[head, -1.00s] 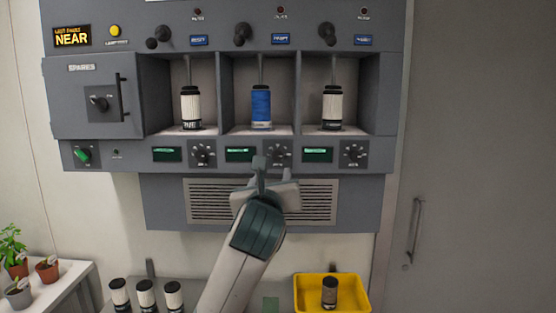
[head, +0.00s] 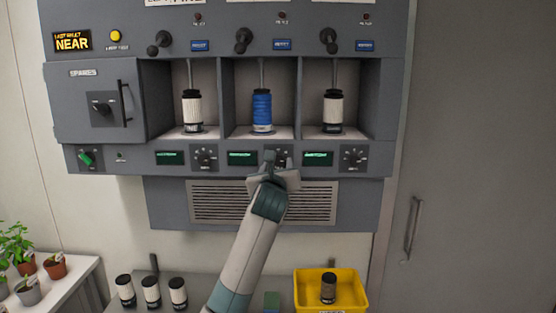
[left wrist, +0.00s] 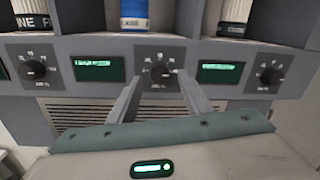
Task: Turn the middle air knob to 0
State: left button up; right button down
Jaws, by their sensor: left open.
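The middle air knob (left wrist: 158,72) is a dark round knob on a dial plate, below the bay with the blue canister (head: 262,111). In the left wrist view it sits between and just beyond the two fingertips of my left gripper (left wrist: 162,85). In the head view my left gripper (head: 277,160) is in front of this knob and hides much of it. The gripper is open, with nothing held. I cannot tell whether the fingers touch the knob. A lit green display (head: 242,158) is left of the knob. My right gripper is not in view.
The left air knob (head: 205,158) and right air knob (head: 354,158) are on the same strip. A vent grille (head: 210,202) is below. A yellow bin (head: 343,291) holding a dark canister and several pale canisters (head: 151,290) stand lower down. Potted plants (head: 54,266) are at left.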

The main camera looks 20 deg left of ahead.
pick_arm(q)
jog(key=shift+x, duration=0.75)
jog(key=c, duration=1.1)
jog(key=shift+o, duration=0.2)
